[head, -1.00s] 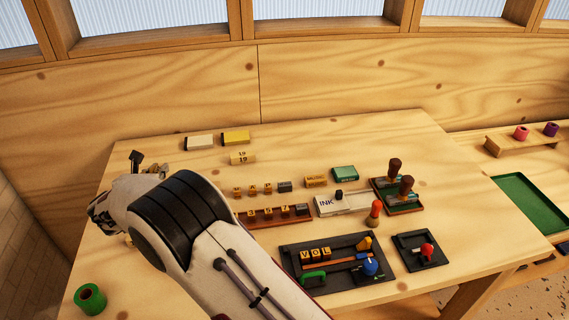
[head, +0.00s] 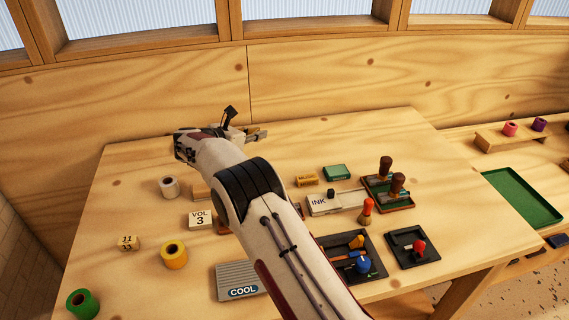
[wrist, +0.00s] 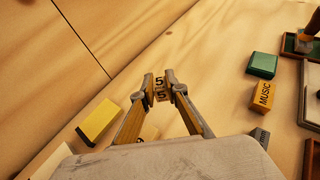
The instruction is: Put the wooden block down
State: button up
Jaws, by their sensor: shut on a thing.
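A small wooden block (wrist: 161,89) with black fives on it sits between the fingertips in the wrist view. My gripper (wrist: 162,86) is shut on it, one finger on each side. In the head view my gripper (head: 256,133) is over the back part of the wooden table (head: 130,205). The block cannot be made out there. I cannot tell whether its underside touches the table.
In the wrist view a yellow box (wrist: 98,120) lies left of my gripper; a MUSIC block (wrist: 263,97) and green box (wrist: 262,65) lie right.

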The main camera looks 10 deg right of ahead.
jog(key=s+d+r+m+g+h, duration=0.2)
jog(key=s+d+m+g, duration=0.1)
jog(key=d, duration=0.4)
jog(key=shift+s+d+r+m+g, duration=0.2)
jog(key=shift+s+d+m+g, duration=0.1)
jog(key=shift+s+d, duration=0.1)
send_over(284, 163)
jog(key=shift+s+f, duration=0.1)
jog(key=shift+f, duration=3.05)
jog(key=shift+f, duration=1.85)
jog(key=shift+f, duration=0.15)
